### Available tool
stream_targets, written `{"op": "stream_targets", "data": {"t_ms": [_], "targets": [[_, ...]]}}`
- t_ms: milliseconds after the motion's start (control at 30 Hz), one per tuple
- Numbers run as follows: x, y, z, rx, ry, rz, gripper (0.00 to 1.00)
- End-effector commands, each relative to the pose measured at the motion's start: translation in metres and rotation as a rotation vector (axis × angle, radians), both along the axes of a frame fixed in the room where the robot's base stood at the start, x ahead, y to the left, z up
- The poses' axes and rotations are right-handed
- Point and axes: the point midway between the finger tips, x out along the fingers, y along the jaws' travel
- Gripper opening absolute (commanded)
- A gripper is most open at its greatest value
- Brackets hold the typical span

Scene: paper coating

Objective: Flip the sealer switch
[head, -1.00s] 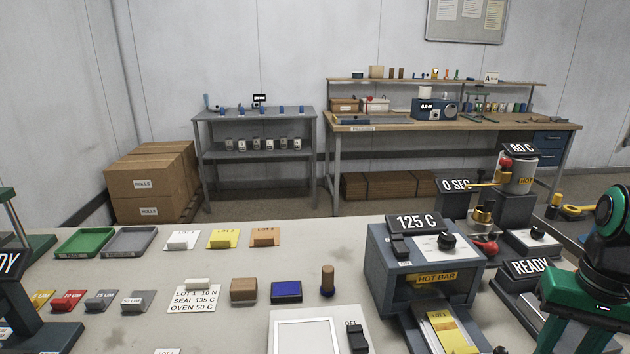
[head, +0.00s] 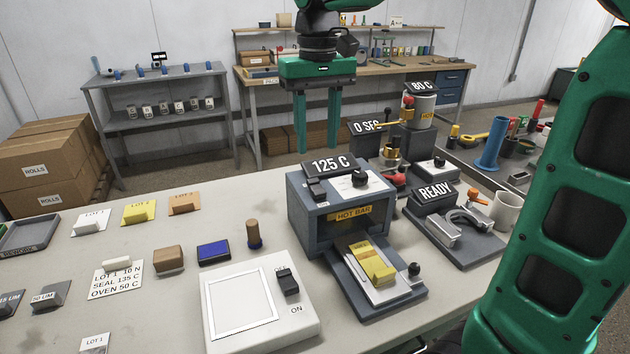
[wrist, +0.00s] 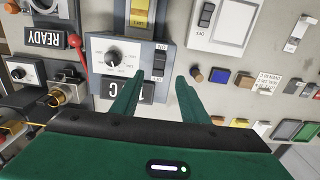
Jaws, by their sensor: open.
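The sealer (head: 300,222) is a blue-grey box on the table with a "125 C" sign and a yellow "HOT BAR" label. Its black switch (head: 316,188) is on the top panel, left of a round knob (head: 359,179). My gripper (head: 318,148) is open and empty, fingers pointing down, above and apart from the sealer in the head view. In the wrist view the sealer switch (wrist: 158,64) shows just beyond and between the open fingertips (wrist: 160,78), with ON and OFF marks at its ends. Which way it is tipped is hard to tell.
The "125 C" sign (head: 334,164) stands up at the sealer's back edge. A white panel box (head: 305,322) with another black switch (head: 287,282) sits in front. A "READY" device (head: 470,245) stands to the right. Blocks and cards lie on the left.

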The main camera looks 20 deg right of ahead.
Motion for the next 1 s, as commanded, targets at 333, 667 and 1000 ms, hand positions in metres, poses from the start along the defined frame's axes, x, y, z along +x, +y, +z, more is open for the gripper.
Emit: {"op": "stream_targets", "data": {"t_ms": [333,667,1000], "targets": [[-0.001,-0.001,-0.054,-0.001,0.004,-0.001,0.41],[-0.001,-0.001,-0.097,0.000,0.002,-0.002,0.41],[-0.001,-0.001,-0.105,0.000,0.001,-0.002,0.41]]}}
